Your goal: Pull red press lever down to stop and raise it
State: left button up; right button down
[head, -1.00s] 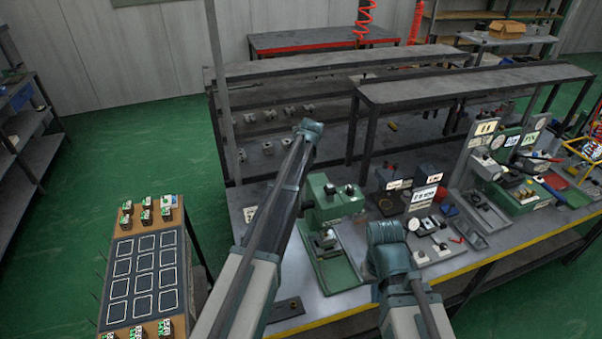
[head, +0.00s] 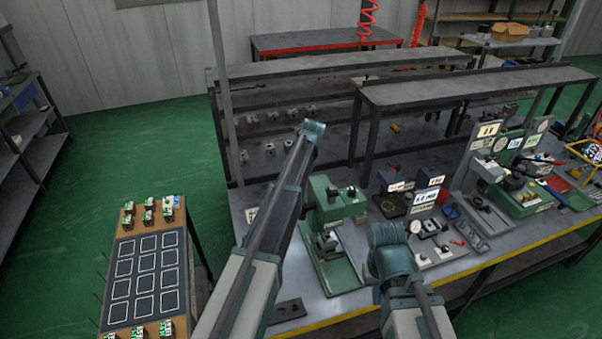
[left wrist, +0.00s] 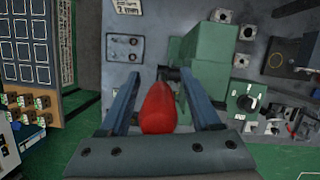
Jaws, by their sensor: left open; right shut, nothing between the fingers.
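The press (head: 330,205) is green and stands upright on the grey bench, beyond my arms in the head view. Its red lever (left wrist: 158,110) shows in the left wrist view as a rounded red handle, but my left arm hides it in the head view. My left gripper (left wrist: 158,78) is open, with one finger on each side of the red handle. Gaps show between the handle and both fingers. My right gripper (head: 390,240) is shut and empty, just right of the press; its fingers are hard to make out.
Several valve and gauge blocks (head: 430,225) stand on the bench right of the press. A dark plate (head: 287,311) lies near the bench's front edge. A board with square outlines (head: 145,275) stands at the left. Shelving (head: 460,85) runs behind the bench.

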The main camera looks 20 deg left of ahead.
pick_arm(q)
jog(key=shift+d+r+p, duration=0.1)
jog(key=shift+r+p, duration=0.25)
jog(key=shift+r, duration=0.1)
jog(key=p+v, duration=0.2)
jog(key=shift+s+r, duration=0.1)
jog(key=shift+r, duration=0.2)
jog(key=s+d, duration=0.8)
jog(key=shift+s+d+f, duration=0.2)
jog(key=shift+d+f, duration=0.1)
